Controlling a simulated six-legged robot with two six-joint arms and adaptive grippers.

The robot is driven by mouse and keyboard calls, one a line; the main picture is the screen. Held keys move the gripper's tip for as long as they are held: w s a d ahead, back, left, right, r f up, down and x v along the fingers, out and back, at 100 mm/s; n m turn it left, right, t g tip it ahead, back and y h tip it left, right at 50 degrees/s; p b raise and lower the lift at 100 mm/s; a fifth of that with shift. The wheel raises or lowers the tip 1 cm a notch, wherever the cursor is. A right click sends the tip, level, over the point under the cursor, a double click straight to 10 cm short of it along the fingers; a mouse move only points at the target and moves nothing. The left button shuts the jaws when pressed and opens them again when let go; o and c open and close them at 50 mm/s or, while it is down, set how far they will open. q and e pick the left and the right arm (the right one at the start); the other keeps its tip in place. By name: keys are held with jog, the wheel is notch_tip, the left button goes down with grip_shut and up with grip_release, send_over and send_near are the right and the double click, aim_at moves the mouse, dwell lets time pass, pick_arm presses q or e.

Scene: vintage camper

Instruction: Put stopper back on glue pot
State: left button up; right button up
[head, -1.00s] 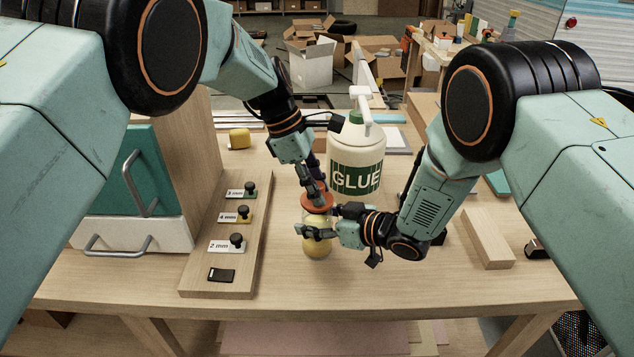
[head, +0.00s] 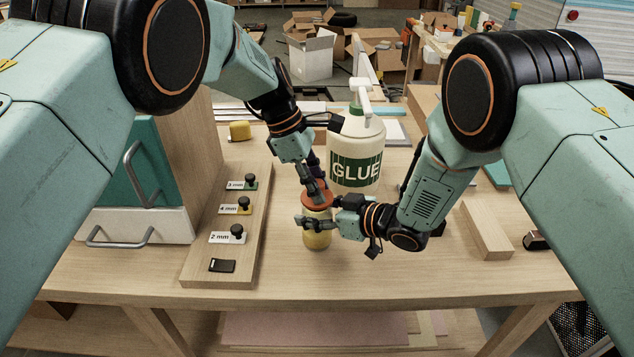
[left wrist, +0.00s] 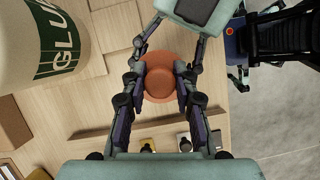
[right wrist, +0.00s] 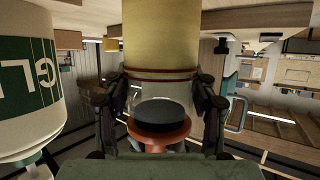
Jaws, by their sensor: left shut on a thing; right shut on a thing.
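The glue pot (head: 317,240) is a clear jar with yellow glue, upright near the table's middle. My right gripper (head: 314,223) is shut around its upper part. The pot appears inverted in the right wrist view (right wrist: 160,45). The orange-red stopper (head: 317,199) is over the pot's mouth, and my left gripper (head: 316,190) is shut on it from above. The stopper also shows from above in the left wrist view (left wrist: 160,77). In the right wrist view its dark plug (right wrist: 160,112) appears within the clear glass neck; I cannot tell whether the flange touches the rim.
A large white GLUE bottle (head: 355,150) stands close behind the pot. A wooden board (head: 200,265) with labelled knobs lies at left, beside a teal drawer cabinet (head: 145,165). A wood block (head: 487,230) lies at right. The front table strip is clear.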

pick_arm(q)
jog(key=shift+w+f, duration=0.15)
jog(key=shift+f, duration=0.05)
pick_arm(e)
jog(key=shift+w, duration=0.15)
pick_arm(q)
jog(key=shift+f, duration=0.25)
jog(key=shift+f, duration=0.25)
jog(key=o, duration=1)
jog(key=v, duration=1.2)
jog(key=shift+d, duration=0.1)
